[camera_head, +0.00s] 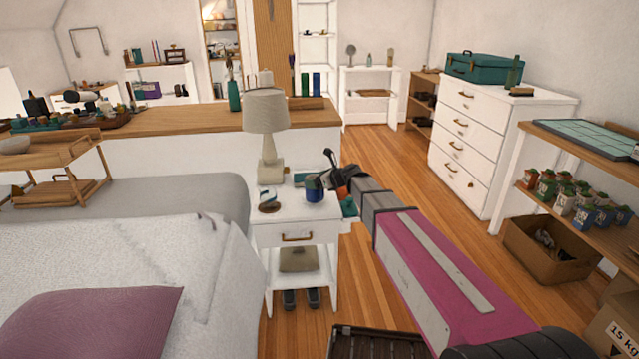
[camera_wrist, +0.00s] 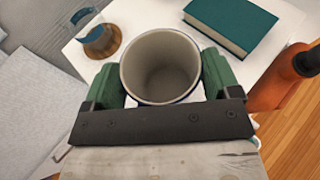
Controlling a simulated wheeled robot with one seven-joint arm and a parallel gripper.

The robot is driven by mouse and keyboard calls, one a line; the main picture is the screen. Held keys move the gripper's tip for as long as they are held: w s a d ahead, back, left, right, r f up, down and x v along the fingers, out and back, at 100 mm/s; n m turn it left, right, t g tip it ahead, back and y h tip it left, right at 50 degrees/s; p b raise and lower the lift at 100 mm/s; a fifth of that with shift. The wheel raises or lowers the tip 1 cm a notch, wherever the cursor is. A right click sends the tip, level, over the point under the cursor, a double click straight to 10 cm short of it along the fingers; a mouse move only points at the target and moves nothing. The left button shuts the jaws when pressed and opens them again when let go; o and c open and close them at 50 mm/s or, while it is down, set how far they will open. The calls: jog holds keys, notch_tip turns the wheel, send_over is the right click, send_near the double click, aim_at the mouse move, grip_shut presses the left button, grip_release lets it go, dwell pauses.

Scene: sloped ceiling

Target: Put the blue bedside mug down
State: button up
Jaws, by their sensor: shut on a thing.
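The blue mug (camera_head: 314,189) is upright at my gripper, over the top of the white bedside table (camera_head: 285,219). In the wrist view I look down into the pale, empty inside of the mug (camera_wrist: 160,70). My gripper (camera_wrist: 161,82) is shut on it, with one green finger on each side of its wall. The white tabletop shows around the mug in the wrist view. Whether the mug's base touches the tabletop is hidden from me. In the head view my gripper (camera_head: 326,182) comes in from the right side of the table.
A glass globe on a wooden base (camera_head: 268,201) stands left of the mug. A lamp (camera_head: 267,125) stands at the back of the table. A teal book (camera_wrist: 232,22) lies behind the mug. The bed (camera_head: 130,230) is at left; open wood floor (camera_head: 400,170) is at right.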

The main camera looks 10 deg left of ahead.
jog(key=shift+f, duration=0.65)
jog(key=shift+f, duration=0.2)
jog(key=o, duration=1.3)
jog(key=shift+c, duration=0.2)
